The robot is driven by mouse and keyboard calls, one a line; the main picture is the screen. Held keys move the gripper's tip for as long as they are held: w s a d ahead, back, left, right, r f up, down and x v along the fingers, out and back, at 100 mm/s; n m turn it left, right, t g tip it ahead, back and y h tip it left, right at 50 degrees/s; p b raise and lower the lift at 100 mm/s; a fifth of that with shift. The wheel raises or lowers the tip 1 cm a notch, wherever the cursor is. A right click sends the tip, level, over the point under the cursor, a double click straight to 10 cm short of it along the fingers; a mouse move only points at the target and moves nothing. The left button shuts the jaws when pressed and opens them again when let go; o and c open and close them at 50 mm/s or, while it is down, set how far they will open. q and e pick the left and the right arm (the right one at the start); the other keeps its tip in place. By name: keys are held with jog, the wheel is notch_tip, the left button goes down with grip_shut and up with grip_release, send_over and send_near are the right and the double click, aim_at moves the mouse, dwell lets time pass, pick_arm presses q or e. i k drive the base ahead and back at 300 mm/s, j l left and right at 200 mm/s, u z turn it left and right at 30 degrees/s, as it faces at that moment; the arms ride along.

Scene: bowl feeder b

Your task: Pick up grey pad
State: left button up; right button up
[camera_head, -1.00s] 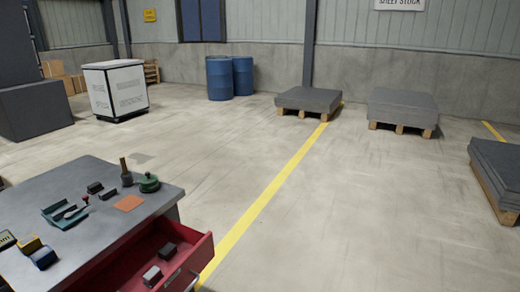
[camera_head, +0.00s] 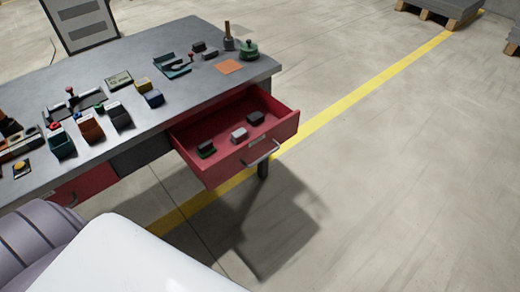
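An open red drawer (camera_head: 285,130) sticks out from the front right of the workbench. Three small blocks lie apart in it: a dark block with a greenish base (camera_head: 206,150), a light grey block (camera_head: 239,135) in the middle and a dark grey block (camera_head: 255,118) at the back. The light grey one best fits the grey pad, but I cannot be sure. Two more small dark blocks, one at the back (camera_head: 198,46) and one nearer (camera_head: 210,54), lie on the bench top. Neither gripper is in view; only pale parts of my own body show at the lower left.
The grey workbench (camera_head: 140,60) holds a green round pot (camera_head: 249,49), an orange square (camera_head: 229,67), a teal fixture (camera_head: 172,68) and several small bins and tools. The floor (camera_head: 400,180) right of the drawer is clear. Stacked pallets stand far off.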

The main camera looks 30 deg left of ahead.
aim_at(239, 135)
jog(key=u, duration=3.55)
jog(key=z, duration=2.5)
jog(key=i+j, duration=0.1)
jog(key=j, duration=0.75)
jog(key=i+j+z, duration=0.15)
jog(key=j, duration=0.65)
